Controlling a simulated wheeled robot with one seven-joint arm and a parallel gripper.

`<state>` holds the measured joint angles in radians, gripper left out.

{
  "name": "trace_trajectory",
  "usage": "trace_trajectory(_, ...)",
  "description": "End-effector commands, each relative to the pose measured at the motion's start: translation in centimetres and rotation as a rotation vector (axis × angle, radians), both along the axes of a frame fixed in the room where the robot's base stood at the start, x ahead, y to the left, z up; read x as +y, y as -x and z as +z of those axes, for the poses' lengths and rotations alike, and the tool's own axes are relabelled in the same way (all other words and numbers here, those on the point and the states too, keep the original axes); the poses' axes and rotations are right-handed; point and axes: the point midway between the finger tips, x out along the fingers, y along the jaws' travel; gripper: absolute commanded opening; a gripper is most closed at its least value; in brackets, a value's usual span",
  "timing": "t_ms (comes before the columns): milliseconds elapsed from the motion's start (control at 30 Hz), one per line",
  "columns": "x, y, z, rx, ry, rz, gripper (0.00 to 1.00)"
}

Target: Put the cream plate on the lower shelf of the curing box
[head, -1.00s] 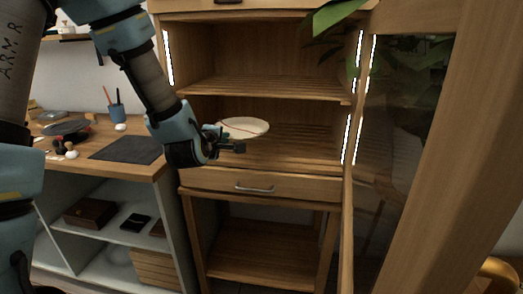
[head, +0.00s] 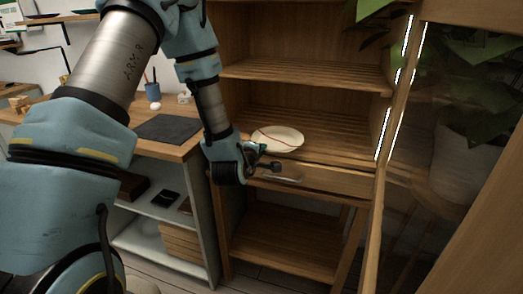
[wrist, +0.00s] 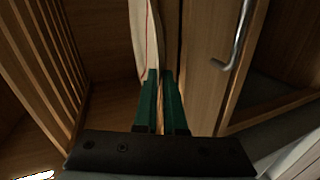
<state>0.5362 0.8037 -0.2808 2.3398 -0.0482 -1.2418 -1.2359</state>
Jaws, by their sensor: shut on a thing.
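The cream plate (head: 280,139) has a thin reddish line across it and is held roughly level at the front of the lower shelf (head: 335,133) of the curing box. My gripper (head: 268,167) is shut on the plate's near edge, just outside the box opening. In the wrist view the plate (wrist: 145,38) shows edge-on beyond the green fingers (wrist: 162,100). I cannot tell whether the plate's underside touches the shelf slats.
The upper shelf (head: 305,76) is above the plate. A drawer (head: 330,180) with a metal handle is below. The glazed door (head: 440,120) stands open at right. A workbench with a dark mat (head: 168,129) and a blue cup (head: 153,91) is at left.

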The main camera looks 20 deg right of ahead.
Motion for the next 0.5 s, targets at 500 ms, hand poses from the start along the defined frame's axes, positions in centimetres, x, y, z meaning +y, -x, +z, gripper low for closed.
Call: trace_trajectory(500, 0.01, -0.02, -0.78, -0.001, 0.001, 0.001, 0.11)
